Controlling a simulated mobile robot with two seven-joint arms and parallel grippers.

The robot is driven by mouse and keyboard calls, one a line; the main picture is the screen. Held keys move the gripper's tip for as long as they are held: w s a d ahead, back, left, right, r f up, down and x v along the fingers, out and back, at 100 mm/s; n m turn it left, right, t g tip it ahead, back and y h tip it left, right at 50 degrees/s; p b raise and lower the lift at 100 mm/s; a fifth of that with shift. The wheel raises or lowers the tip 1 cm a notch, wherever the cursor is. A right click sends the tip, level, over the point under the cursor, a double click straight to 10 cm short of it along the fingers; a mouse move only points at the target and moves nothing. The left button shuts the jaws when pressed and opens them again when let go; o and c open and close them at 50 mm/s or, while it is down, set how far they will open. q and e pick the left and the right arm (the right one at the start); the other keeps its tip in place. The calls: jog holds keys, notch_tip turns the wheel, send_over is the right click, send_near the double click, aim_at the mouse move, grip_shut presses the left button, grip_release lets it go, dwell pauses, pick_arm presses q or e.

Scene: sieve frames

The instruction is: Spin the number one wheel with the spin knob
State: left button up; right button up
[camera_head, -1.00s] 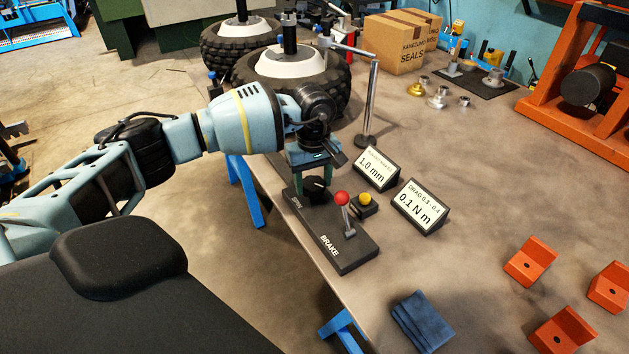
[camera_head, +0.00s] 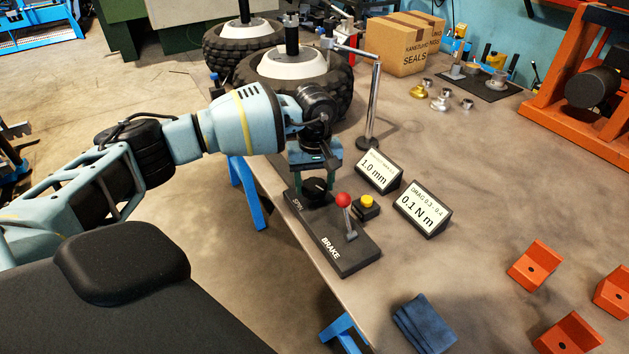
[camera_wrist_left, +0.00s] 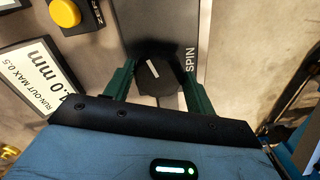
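The black spin knob (camera_head: 316,189) sits at the far end of a dark control panel (camera_head: 342,262) marked SPIN and BRAKE. My left gripper (camera_head: 315,184) points down over it. In the left wrist view the green fingers (camera_wrist_left: 158,82) stand tight on both sides of the knob (camera_wrist_left: 157,78), whose white pointer mark shows. The gripper looks shut on it. Two wheels with black tyres and white hubs stand behind: a nearer one (camera_head: 295,66) and a farther one (camera_head: 243,28). I see no number on either. My right gripper is not in view.
A red-topped brake lever (camera_head: 344,200) and a yellow button (camera_head: 367,201) are close to the gripper. Displays read 1.0 mm (camera_head: 379,170) and 0.1 N m (camera_head: 422,208). A metal post (camera_head: 374,105) stands behind. A blue cloth (camera_head: 424,323) and orange blocks (camera_head: 535,265) lie nearer.

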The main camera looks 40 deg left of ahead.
aim_at(314, 185)
pick_arm(q)
jog(key=o, duration=0.4)
jog(key=shift+c, duration=0.2)
jog(key=shift+r, duration=3.9)
